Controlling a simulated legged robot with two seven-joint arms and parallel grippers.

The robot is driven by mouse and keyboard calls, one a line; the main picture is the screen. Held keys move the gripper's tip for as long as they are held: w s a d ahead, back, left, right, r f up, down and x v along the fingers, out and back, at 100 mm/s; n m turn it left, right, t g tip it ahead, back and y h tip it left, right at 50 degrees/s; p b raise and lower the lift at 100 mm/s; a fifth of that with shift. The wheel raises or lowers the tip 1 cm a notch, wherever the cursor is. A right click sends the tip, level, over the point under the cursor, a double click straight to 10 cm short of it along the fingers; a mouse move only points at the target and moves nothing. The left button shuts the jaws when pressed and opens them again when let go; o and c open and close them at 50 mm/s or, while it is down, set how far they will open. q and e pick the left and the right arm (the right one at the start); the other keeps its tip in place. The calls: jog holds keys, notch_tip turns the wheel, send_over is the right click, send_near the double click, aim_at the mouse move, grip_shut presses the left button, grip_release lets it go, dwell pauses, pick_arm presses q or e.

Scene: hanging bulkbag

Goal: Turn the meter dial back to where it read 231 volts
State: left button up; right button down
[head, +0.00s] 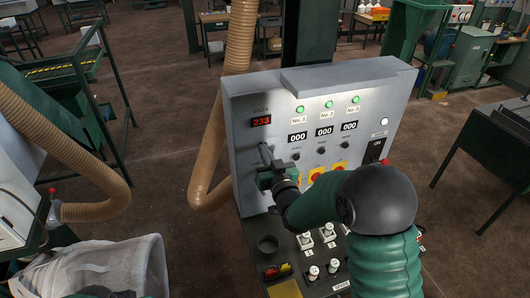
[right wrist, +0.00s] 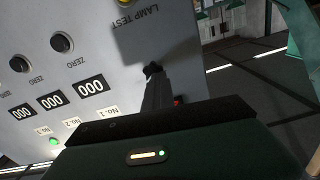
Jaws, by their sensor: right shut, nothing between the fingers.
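The meter panel (head: 240,88) is a grey upright face. Its red display (head: 261,121) reads 233. My right gripper (head: 265,158) is shut, with its tips at the panel below that display. It covers the spot where the dial would be, so I cannot make out the dial clearly. In the right wrist view my shut fingers (right wrist: 155,90) point at the panel, with a small dark piece (right wrist: 152,70) at their tips; I cannot tell whether it is the dial or whether they touch it. A bit of red display shows beside them. My left gripper is not in view.
Three black 000 displays (head: 324,131) with small knobs sit right of the gripper, under green lamps (head: 328,104). Yellow-and-red switches (head: 316,174) and a sloped switch desk (head: 268,222) lie below. A tan hose (head: 212,185) hangs close left of the panel.

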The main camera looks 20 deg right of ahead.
jog(key=shift+d, duration=0.3)
jog(key=shift+d, duration=0.15)
